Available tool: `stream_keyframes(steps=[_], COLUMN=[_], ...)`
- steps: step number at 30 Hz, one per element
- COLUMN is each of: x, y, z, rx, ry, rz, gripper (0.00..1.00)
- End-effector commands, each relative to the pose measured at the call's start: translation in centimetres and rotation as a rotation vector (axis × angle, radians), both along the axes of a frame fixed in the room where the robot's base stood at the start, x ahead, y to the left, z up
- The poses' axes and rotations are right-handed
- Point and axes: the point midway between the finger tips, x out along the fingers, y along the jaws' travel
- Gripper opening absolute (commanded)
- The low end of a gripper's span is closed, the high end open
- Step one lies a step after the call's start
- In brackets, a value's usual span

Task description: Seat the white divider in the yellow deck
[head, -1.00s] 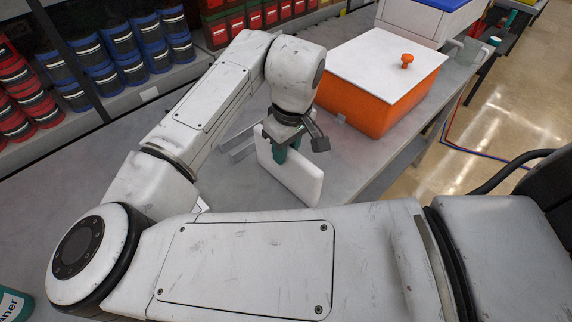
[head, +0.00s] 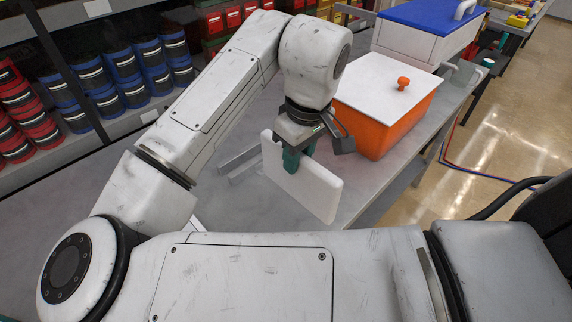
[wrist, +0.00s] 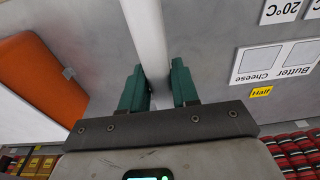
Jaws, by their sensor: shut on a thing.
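The white divider (head: 322,198) is a flat slab with rounded corners, standing on edge, slightly tilted in the head view. My gripper (head: 300,164) is shut on its upper part, with green fingers on either side. In the wrist view the divider (wrist: 148,38) shows edge-on as a white strip between the green fingertips of my gripper (wrist: 160,85). The divider's lower edge appears above the grey bench, but I cannot tell the gap. I cannot make out the yellow deck in either view; my arm covers much of the near bench.
An orange box (head: 376,126) with a white lid and orange knob stands right of the divider. Grey metal bars (head: 240,160) lie to its left. A blue-lidded white box (head: 425,42) stands behind. The wrist view shows printed labels (wrist: 272,62) on the grey surface.

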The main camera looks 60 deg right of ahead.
Motion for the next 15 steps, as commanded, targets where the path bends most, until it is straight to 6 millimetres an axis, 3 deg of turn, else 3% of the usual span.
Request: stream_keyframes(steps=[3, 9, 15], x=[-2.5, -6.7, -9.3], y=[0.5, 1.6, 2.2], z=[2.4, 4.4, 5.5], rx=[-0.003, 0.000, 0.000], ry=[-0.002, -0.005, -0.003], rz=[-0.008, -0.007, -0.003], gripper=[0.00, 0.00, 0.00])
